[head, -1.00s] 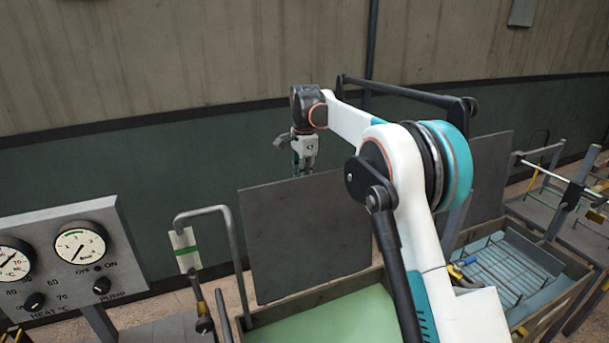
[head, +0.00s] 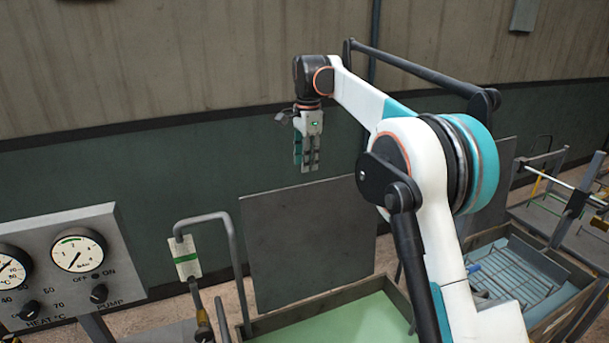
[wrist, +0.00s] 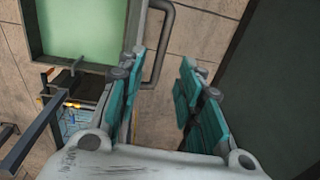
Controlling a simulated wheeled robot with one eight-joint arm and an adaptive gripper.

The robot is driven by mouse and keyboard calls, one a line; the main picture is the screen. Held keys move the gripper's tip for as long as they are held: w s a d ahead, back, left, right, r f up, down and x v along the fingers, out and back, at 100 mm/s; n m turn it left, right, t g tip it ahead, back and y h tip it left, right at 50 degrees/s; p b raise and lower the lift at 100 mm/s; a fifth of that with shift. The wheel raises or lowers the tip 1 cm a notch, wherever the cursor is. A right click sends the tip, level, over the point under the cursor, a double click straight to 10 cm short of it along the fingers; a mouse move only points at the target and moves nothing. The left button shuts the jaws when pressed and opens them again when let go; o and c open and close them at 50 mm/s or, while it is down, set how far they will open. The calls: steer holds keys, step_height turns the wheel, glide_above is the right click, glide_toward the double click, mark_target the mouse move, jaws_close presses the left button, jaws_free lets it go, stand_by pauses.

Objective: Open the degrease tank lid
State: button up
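A flat dark grey lid panel (head: 308,240) stands upright, leaning back, behind a tank of pale green liquid (head: 350,322) in the head view. The tank is uncovered, and its green liquid also shows at upper left in the wrist view (wrist: 85,25). I read no label naming the degrease tank. My gripper (head: 310,168) hangs pointing down just above the lid's top edge, apart from it as far as I can see. In the wrist view its teal-padded fingers (wrist: 162,85) are spread with empty floor between them. My arm hides the tank's right part.
A bent grey pipe (head: 233,265) with a green-striped tag (head: 186,257) stands left of the lid. A gauge panel (head: 70,262) is at far left. A second open tank (head: 566,262) with wire racks is at right. The wall is behind.

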step_height(320, 180, up, 3)
steer(key=shift+s+d+r, duration=0.1)
steer(key=shift+s+r, duration=0.05)
steer(key=shift+r, duration=0.05)
steer(key=shift+s, duration=0.1)
steer(key=s+d+f+n+t+b, duration=0.25)
steer(key=s+d+n+b, duration=0.2)
steer(key=s, duration=0.55)
steer(key=s+d+f+n+t+b, duration=0.1)
steer(key=s+d+f+n+b, duration=0.2)
steer(key=s+b, duration=0.55)
steer(key=s+d+f+n+t+b, duration=0.1)
steer(key=s+d+f+n+b, duration=0.1)
steer(key=s+f, duration=1)
steer(key=s+d+f+n+t+b, duration=0.2)
steer(key=s+d+f+n+b, duration=0.1)
steer(key=s+f, duration=0.9)
steer(key=shift+s+n+b, duration=0.65)
steer(key=shift+s+n, duration=0.1)
steer(key=shift+n, duration=0.2)
